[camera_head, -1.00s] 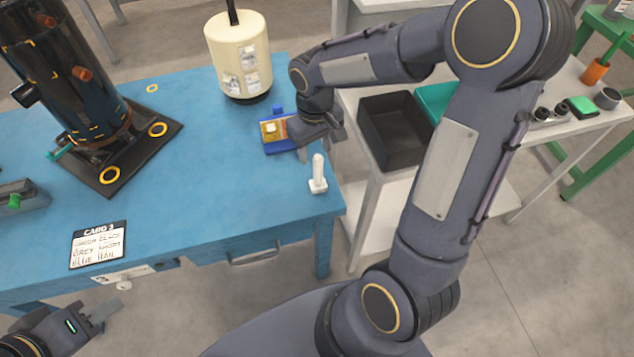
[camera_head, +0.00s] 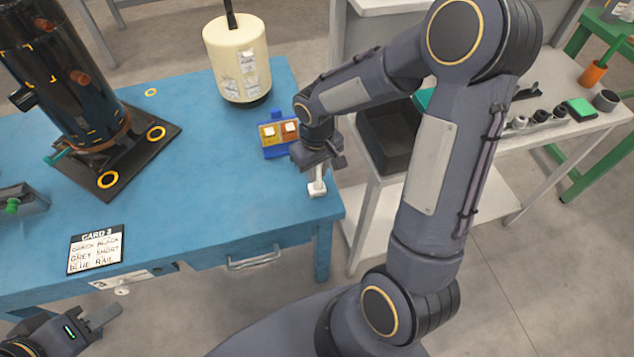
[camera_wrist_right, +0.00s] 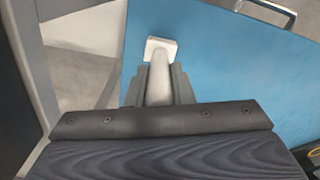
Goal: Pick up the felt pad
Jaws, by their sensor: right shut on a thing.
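A small white piece with an upright handle on a square base (camera_head: 317,189), which I take to be the felt pad, stands near the right front corner of the blue table (camera_head: 215,215). My right gripper (camera_head: 318,168) is over it and shut on its handle. In the right wrist view the white handle (camera_wrist_right: 159,85) is between the fingers of my right gripper (camera_wrist_right: 158,92), and the square base (camera_wrist_right: 160,45) shows beyond them. The base appears to be at the table surface. My left gripper (camera_head: 98,320) is low at the left, away from the table top; its opening is unclear.
A cream cylinder (camera_head: 237,57), a black compressor (camera_head: 65,75) and a card (camera_head: 96,249) are on the table. A dark bin (camera_head: 385,140) stands to the right.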

